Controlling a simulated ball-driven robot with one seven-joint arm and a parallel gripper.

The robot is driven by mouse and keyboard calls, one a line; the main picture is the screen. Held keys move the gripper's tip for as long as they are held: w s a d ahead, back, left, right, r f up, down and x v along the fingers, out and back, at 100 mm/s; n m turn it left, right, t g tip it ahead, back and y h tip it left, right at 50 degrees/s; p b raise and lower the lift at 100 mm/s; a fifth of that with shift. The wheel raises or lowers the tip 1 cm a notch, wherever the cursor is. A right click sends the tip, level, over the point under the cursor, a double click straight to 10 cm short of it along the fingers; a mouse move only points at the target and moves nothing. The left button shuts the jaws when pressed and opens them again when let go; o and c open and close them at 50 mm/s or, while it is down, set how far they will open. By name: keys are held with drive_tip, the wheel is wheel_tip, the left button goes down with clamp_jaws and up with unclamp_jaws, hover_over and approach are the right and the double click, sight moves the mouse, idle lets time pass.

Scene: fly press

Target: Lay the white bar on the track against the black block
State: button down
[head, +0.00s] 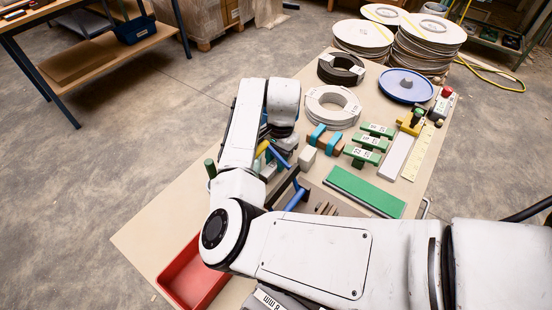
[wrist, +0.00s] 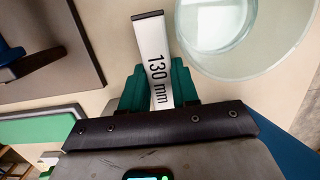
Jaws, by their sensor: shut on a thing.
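My gripper (wrist: 160,88) is shut on a white bar (wrist: 150,42) in the wrist view. The bar stands out between the two green fingers, has a dark end cap and is printed "130 mm". Its far end is clear of the fingers, and its near end is hidden by the gripper. In the head view my own arm covers the gripper and the held bar. I cannot pick out the track or the black block with certainty in either view.
A red tray (head: 190,275) sits at the table's front left. Blue handles (head: 297,198), a green slab (head: 365,190), numbered green blocks (head: 362,155), a long white piece (head: 394,158) and a white ring (head: 332,107) crowd the table. A clear round dish (wrist: 238,35) lies beside the bar in the wrist view.

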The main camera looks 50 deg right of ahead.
drive_tip(key=shift+f, duration=0.15)
drive_tip(key=c, duration=0.8)
unclamp_jaws()
drive_tip(key=shift+c, duration=0.2)
